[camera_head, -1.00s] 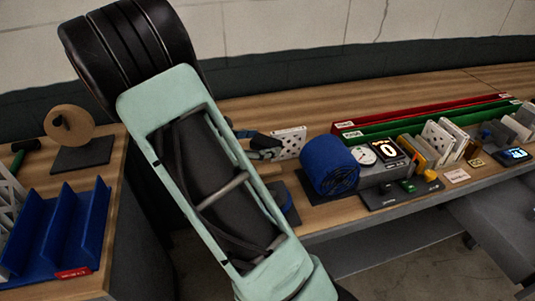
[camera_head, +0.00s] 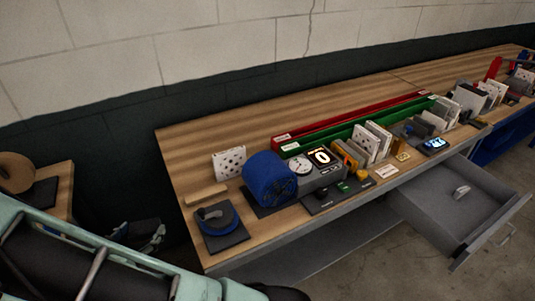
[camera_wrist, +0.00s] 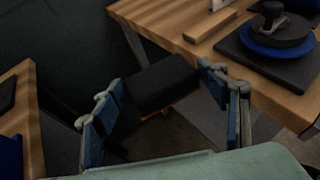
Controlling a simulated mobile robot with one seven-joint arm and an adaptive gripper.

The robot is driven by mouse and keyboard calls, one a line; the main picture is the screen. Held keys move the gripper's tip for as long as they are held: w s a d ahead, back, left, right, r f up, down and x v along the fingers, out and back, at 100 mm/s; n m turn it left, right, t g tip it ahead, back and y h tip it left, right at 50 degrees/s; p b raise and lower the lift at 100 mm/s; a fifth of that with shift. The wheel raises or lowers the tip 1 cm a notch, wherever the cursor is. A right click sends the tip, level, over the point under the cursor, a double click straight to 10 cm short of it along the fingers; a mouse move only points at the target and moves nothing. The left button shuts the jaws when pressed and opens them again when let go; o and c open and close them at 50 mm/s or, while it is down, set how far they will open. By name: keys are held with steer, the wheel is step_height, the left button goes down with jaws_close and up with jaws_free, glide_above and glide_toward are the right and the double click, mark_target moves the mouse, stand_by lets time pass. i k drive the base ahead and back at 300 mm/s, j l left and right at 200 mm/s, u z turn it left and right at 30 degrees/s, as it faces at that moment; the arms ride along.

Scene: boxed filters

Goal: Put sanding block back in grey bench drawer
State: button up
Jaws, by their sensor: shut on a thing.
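The sanding block (camera_wrist: 162,84) is a dark block with an orange-red underside, seen in the wrist view. My gripper (camera_wrist: 160,88) is shut on it, with a blue-padded finger at each side. The block is in the air in the gap beside the bench, apart from the wooden top. In the head view my gripper (camera_head: 140,234) is at the lower left, off the bench's left end; the block is hard to make out there. The grey bench drawer (camera_head: 440,205) is pulled out at the right, with a small pale object (camera_head: 461,191) inside.
The wooden bench (camera_head: 200,150) carries a blue cylinder (camera_head: 268,178), a gauge box (camera_head: 318,176), a black pad with a blue disc (camera_head: 221,218), a small wooden bar (camera_head: 206,195), green and red rails and several upright filters. A second table (camera_head: 62,190) stands at the left.

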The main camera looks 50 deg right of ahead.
mark_target(432, 186)
steer(key=k+l+u, duration=0.1)
steer(key=k+u, duration=0.15)
steer(key=u, duration=0.15)
steer(key=k+u, duration=0.2)
steer(key=u, duration=0.15)
steer(key=k+u, duration=0.95)
steer(key=k, duration=0.25)
steer(key=k+l+z, duration=0.1)
steer(key=z, duration=0.3)
steer(key=k+l+z, duration=0.2)
steer(key=z, duration=0.2)
steer(key=k+l+z, duration=0.1)
steer(key=z, duration=0.35)
steer(key=l+z, duration=0.2)
steer(key=z, duration=0.3)
steer(key=l, duration=0.65)
